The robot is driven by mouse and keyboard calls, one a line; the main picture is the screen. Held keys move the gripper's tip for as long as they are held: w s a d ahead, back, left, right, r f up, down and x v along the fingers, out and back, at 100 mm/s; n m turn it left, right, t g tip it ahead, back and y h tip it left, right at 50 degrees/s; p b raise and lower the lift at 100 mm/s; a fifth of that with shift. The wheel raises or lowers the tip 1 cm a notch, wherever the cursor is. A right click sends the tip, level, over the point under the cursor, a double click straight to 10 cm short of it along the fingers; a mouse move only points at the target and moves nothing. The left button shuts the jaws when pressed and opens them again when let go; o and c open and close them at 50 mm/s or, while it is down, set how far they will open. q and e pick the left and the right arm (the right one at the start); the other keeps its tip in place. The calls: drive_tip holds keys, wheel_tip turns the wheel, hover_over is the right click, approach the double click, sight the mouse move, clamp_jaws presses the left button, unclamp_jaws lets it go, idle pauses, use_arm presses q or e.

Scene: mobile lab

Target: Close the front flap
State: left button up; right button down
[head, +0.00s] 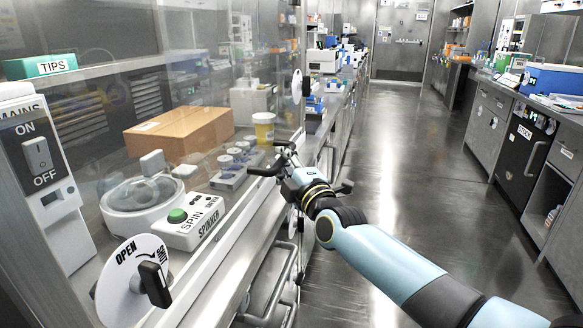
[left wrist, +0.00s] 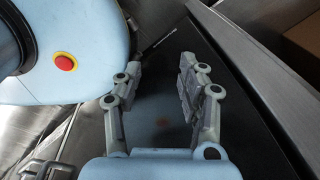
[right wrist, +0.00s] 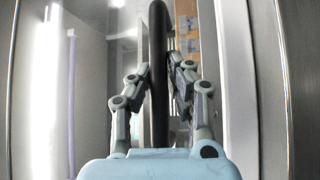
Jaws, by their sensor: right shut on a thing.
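A clear pane (head: 275,60) covers the upper front of the bench enclosure at the left; I take it to be the front flap. A white rail (head: 232,217) runs along the enclosure's front edge. A black handle (head: 266,169) stands out near the rail's far end. My right gripper (head: 283,160) is shut on this handle. In the right wrist view the handle (right wrist: 159,70) is a dark upright bar between the fingers (right wrist: 161,82). How the handle joins the pane is unclear. My left gripper (left wrist: 160,85) is open and empty over a dark panel, outside the head view.
A white dial marked OPEN (head: 128,284) with a black knob is at the front left. The aisle floor (head: 405,180) is clear; cabinets (head: 518,150) line the right.

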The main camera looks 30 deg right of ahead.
drive_tip(key=shift+r, duration=0.1)
drive_tip(key=c, duration=1.2)
unclamp_jaws()
drive_tip(key=shift+w+a, duration=0.25)
drive_tip(key=shift+c, duration=0.2)
drive_tip(key=shift+s, duration=0.1)
drive_tip(key=s+f, duration=0.2)
drive_tip(key=s, duration=0.9)
drive_tip(key=shift+s+a, duration=0.4)
drive_tip(key=shift+a, duration=0.05)
